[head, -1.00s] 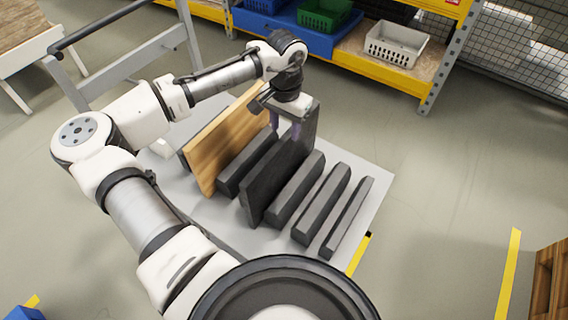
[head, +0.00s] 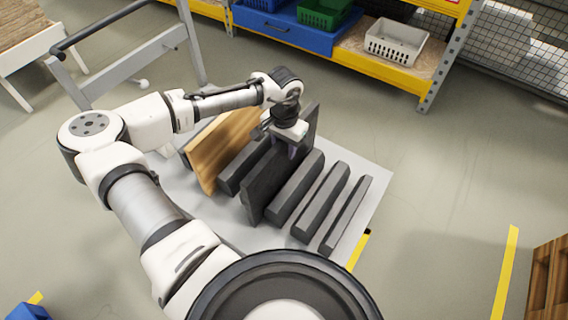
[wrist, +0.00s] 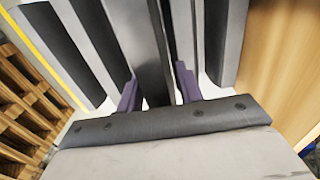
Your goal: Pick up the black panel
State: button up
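The black panel (head: 264,188) is a tall, thin dark slab standing upright on the grey cart, among lower dark blocks. My gripper (head: 291,150) is over its upper edge toward the far end, pointing down. In the wrist view the purple fingers of my gripper (wrist: 158,88) are spread, one on each side of the black panel (wrist: 148,50). Some space shows between the fingers and the panel faces, so the gripper looks open. The far fingertip is partly hidden in the head view.
A wooden panel (head: 222,145) stands to the left on the cart (head: 375,190), with a dark block (head: 240,168) between it and the black panel. Several dark blocks (head: 322,205) stand to the right.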

grip_shut()
jog(key=shift+r, duration=0.1)
dwell(1.1)
